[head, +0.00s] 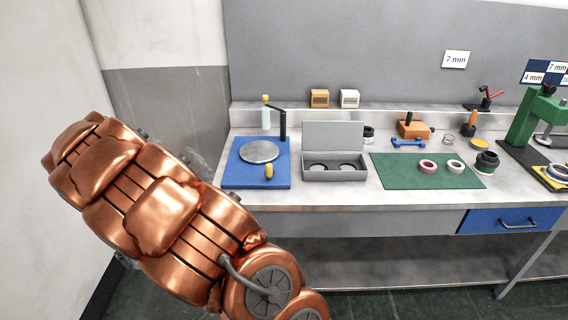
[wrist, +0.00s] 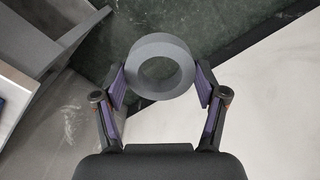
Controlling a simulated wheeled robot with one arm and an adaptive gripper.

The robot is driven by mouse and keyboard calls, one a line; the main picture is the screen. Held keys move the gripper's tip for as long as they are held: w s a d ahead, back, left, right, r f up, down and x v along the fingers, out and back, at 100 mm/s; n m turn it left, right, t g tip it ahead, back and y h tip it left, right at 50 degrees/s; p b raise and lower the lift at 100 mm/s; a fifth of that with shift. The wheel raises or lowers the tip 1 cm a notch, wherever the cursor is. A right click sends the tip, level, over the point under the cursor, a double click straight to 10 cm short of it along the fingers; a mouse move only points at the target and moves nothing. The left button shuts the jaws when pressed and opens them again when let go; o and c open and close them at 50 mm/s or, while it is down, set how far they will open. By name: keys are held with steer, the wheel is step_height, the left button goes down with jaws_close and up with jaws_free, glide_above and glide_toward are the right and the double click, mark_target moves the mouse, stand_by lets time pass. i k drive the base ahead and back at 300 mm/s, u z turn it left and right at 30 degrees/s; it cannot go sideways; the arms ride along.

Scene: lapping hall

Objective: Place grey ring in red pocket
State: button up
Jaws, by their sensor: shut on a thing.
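In the wrist view my gripper (wrist: 161,80) is shut on the grey ring (wrist: 160,92). The purple-padded fingers press its left and right sides, and its open hole faces the camera. Floor shows behind the ring, so it is held away from the bench. My gripper and the ring do not show in the head view. There, an open grey case (head: 334,175) with a raised lid (head: 333,135) stands on the bench. Two round recesses show inside it, dark with a little red at the right one; which is the red pocket is too small to tell surely.
Left of the case is a blue base (head: 240,177) with a round metal plate. Right of it a green mat (head: 392,179) holds a pink ring (head: 427,167) and a cream ring (head: 455,167). The bench's front edge and leg show near the ring in the wrist view.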

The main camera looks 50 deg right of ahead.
mark_target(318, 169)
steer(key=z, duration=0.75)
steer(key=i, duration=0.85)
steer(key=z, duration=0.85)
